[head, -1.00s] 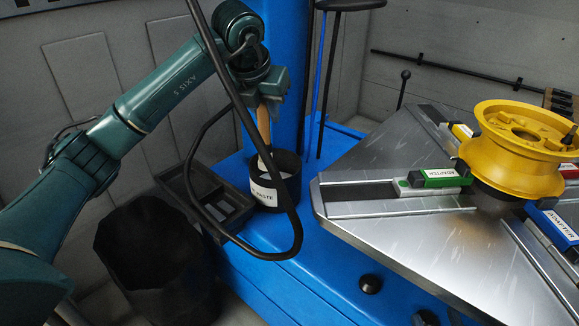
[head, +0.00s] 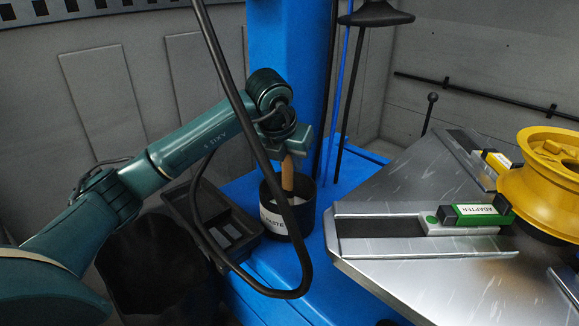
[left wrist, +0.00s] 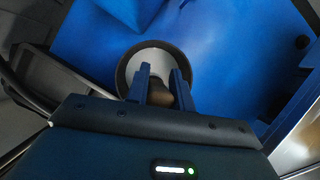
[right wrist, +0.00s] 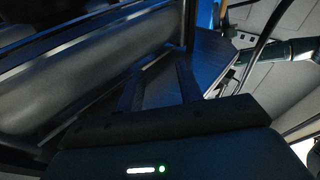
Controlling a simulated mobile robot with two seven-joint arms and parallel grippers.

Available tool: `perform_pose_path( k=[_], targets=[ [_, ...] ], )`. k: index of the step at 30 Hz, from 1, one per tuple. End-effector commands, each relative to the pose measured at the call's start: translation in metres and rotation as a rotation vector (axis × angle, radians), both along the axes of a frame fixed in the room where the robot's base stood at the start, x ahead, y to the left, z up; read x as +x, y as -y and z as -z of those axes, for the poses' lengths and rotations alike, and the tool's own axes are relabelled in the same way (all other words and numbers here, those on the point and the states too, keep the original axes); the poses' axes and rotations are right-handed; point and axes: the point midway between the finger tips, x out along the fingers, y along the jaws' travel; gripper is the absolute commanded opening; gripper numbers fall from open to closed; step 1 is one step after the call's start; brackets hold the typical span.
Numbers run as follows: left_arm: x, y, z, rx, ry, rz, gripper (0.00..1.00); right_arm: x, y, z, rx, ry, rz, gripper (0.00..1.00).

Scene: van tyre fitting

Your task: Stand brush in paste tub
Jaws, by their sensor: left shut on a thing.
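The paste tub (head: 301,222) is a black round tub with a white label, standing on the blue machine base. The brush (head: 287,173) has a wooden handle and stands nearly upright, its lower end inside the tub and hidden by the wall. My left gripper (head: 288,152) is just above the rim, shut on the top of the handle. In the left wrist view, the two fingers (left wrist: 160,88) close around the brown handle (left wrist: 160,96), over the tub's pale inside (left wrist: 150,63). My right gripper (right wrist: 158,90) shows only in its wrist view, fingers apart with nothing seen between them.
A dark compartment tray (head: 218,226) sits left of the tub. A black hose (head: 245,118) loops in front of the arm and tub. The steel turntable (head: 390,250) with a green adapter (head: 477,215) and yellow wheel rim (head: 545,180) is at right.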

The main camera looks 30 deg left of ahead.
Motion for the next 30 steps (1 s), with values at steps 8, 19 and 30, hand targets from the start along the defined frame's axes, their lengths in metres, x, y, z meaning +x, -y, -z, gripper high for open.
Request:
perform_pose_path(
  k=[8,19,30],
  targets=[
    [0.0,0.0,0.007,0.0,0.002,0.0,0.0,0.0,-0.001,-0.004,0.011,0.008,-0.005,0.36],
    [0.0,0.0,0.009,0.0,0.001,0.0,0.44,0.0,-0.001,-0.002,0.012,0.004,-0.005,0.36],
    [-0.002,0.0,-0.001,0.0,0.002,0.0,0.45,0.0,-0.001,-0.006,0.006,0.008,-0.004,0.36]
  ],
)
